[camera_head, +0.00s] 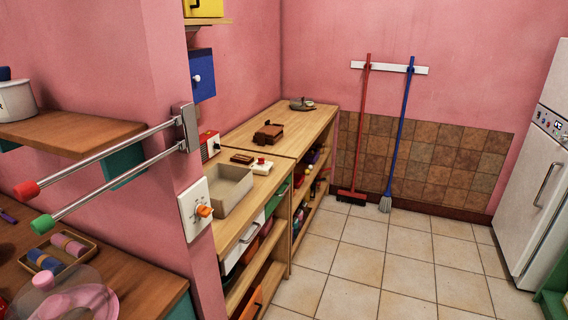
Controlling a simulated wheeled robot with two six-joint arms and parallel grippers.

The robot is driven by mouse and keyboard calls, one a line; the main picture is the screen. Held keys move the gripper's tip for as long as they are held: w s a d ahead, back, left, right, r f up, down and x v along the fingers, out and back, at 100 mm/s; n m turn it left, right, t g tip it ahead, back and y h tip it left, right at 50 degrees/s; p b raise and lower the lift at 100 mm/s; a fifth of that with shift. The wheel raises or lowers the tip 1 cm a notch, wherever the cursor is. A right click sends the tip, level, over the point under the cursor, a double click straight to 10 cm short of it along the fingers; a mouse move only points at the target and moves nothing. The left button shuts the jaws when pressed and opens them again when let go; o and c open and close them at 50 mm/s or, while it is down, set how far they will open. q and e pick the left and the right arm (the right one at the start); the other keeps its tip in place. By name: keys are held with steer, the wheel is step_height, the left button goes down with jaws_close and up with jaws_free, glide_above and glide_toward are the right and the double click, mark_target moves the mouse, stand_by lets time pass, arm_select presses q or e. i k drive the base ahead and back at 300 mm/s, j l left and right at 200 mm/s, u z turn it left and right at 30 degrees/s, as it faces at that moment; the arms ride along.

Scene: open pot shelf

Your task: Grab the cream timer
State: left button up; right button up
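A small cream box with a red knob (261,166) lies on the wooden counter, just right of a grey-beige basin; it looks like the cream timer, though it is too small to be sure. Its top and front show, and nothing covers it. Neither of my grippers is in view.
The wooden counter (304,128) runs along the left wall, with open shelves below. The basin (233,186), a red box (210,146) and brown items stand on it. Two rods (110,172) jut from a pink wall end at the left. The tiled floor (385,262) is clear.

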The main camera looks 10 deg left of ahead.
mark_target(264, 169)
steer(key=i+l, duration=0.2)
steer(key=i, duration=0.25)
steer(key=i+l+z, duration=0.1)
steer(key=i+l, duration=0.15)
steer(key=i, duration=0.15)
steer(key=i+l, duration=0.15)
steer(key=i, duration=0.3)
steer(key=i+l+z, duration=0.15)
steer(key=i, duration=0.25)
steer(key=i+l+u, duration=0.1)
steer(key=i+u, duration=0.35)
steer(key=i+l+u, duration=0.2)
steer(key=u, duration=0.3)
steer(key=i+l+u, duration=0.6)
steer(key=l+u, duration=0.35)
steer(key=j, duration=0.1)
